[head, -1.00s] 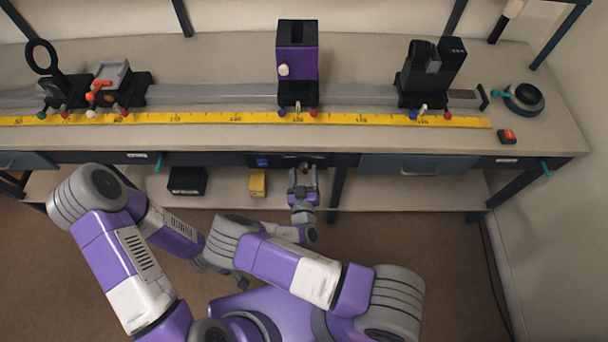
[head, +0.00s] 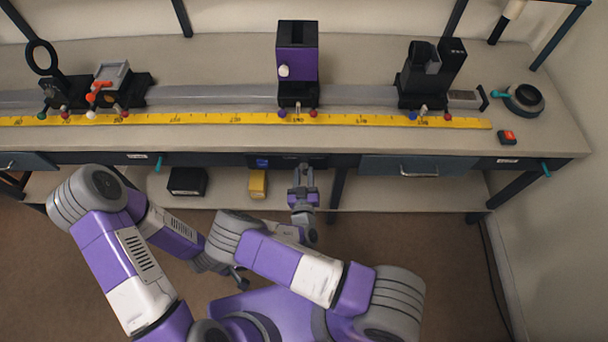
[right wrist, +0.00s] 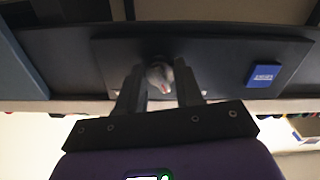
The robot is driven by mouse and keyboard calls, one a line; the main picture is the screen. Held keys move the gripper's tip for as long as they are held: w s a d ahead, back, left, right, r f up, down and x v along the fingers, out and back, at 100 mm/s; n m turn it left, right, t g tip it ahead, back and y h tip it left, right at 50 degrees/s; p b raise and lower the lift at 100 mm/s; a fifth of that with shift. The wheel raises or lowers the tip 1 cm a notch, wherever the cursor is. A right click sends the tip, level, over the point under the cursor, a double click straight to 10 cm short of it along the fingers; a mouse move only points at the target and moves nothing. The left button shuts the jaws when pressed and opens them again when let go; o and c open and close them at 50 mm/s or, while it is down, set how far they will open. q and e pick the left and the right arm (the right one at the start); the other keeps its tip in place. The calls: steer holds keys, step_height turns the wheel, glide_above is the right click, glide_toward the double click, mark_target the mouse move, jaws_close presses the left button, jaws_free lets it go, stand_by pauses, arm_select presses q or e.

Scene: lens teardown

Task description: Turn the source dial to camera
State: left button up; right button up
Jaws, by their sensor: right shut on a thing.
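The source dial (right wrist: 160,76) is a small round grey knob with a small reddish mark, on a dark panel (right wrist: 220,60) in the right wrist view. The panel sits in the bench's front face, under the top. My right gripper (right wrist: 158,85) has a finger on either side of the dial and is shut on it. In the head view the right gripper (head: 302,168) reaches the panel from the front, and its fingers hide the dial. My left gripper (head: 240,280) is low, away from the bench, partly behind my right arm; its jaws are unclear.
A blue label (right wrist: 264,75) is on the panel beside the dial. A drawer (head: 419,166) is right of the panel. A black box (head: 187,181) and a yellow box (head: 258,184) stand on the lower shelf. A purple-and-black unit (head: 297,60) stands on the rail above.

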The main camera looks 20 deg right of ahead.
steer(key=m, duration=0.6)
steer(key=shift+f, duration=0.1)
steer(key=m, duration=0.2)
steer(key=m+b, duration=0.1)
steer(key=m, duration=0.1)
steer(key=shift+a+m, duration=0.2)
steer(key=shift+m, duration=0.2)
stand_by(0.3)
steer(key=o, duration=1)
steer(key=shift+o, duration=0.2)
steer(key=shift+s, duration=0.1)
steer(key=p+v, duration=0.1)
steer(key=v, duration=0.6)
steer(key=shift+s, duration=0.2)
steer(key=shift+a, duration=0.1)
